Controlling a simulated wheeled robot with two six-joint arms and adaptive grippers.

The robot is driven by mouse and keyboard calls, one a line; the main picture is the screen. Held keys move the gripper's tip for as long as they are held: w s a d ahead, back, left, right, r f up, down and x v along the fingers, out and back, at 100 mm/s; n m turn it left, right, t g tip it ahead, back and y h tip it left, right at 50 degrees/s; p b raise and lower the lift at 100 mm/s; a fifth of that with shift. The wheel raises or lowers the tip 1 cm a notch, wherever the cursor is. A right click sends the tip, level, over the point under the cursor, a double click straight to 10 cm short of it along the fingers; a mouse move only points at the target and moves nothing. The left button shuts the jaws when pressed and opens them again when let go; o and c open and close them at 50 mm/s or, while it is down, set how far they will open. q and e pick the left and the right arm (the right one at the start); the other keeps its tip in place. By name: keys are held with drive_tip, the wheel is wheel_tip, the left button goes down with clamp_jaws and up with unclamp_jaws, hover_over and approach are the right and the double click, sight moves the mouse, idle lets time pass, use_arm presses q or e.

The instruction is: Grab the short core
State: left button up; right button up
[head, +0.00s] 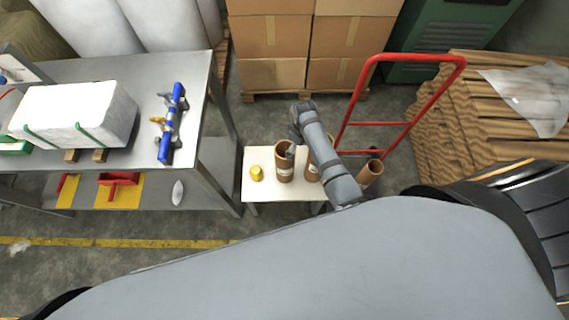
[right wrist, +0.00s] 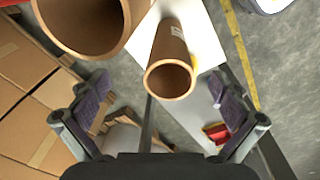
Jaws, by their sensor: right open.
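Several brown cardboard cores stand upright on a small white table (head: 262,191). In the head view, one core (head: 284,168) stands at the left, a second core (head: 312,174) is partly hidden behind my right arm, and a third core (head: 371,172) is at the right. My right gripper (head: 291,151) is above the left core. In the right wrist view, my open right gripper (right wrist: 160,108) has one core (right wrist: 172,50) ahead, between the lines of its fingers, not touching. A wider-looking core (right wrist: 82,25) is close at the upper left. I cannot surely tell which is shortest. My left gripper is out of view.
A yellow roll (head: 256,173) sits on the white table, left of the cores. A metal bench (head: 200,85) stands at the left. A red hand truck (head: 378,124) is behind the right core, and stacked cardboard boxes (head: 268,75) are at the back.

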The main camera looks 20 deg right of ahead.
drive_tip(key=w+a+n, duration=0.3)
drive_tip(key=w+a, duration=0.1)
wheel_tip(320, 180, down, 11)
drive_tip(key=b, duration=1.2)
drive_tip(key=shift+s+a+g+b, duration=0.15)
drive_tip(key=shift+s+g+b, duration=0.15)
drive_tip(key=shift+g+b, duration=0.1)
drive_tip(key=shift+r, duration=0.1)
drive_tip(key=c, duration=1.5)
wheel_tip(320, 180, up, 10)
drive_tip(key=p, duration=1.2)
drive_tip(key=shift+a, duration=0.1)
drive_tip(key=shift+c, duration=0.2)
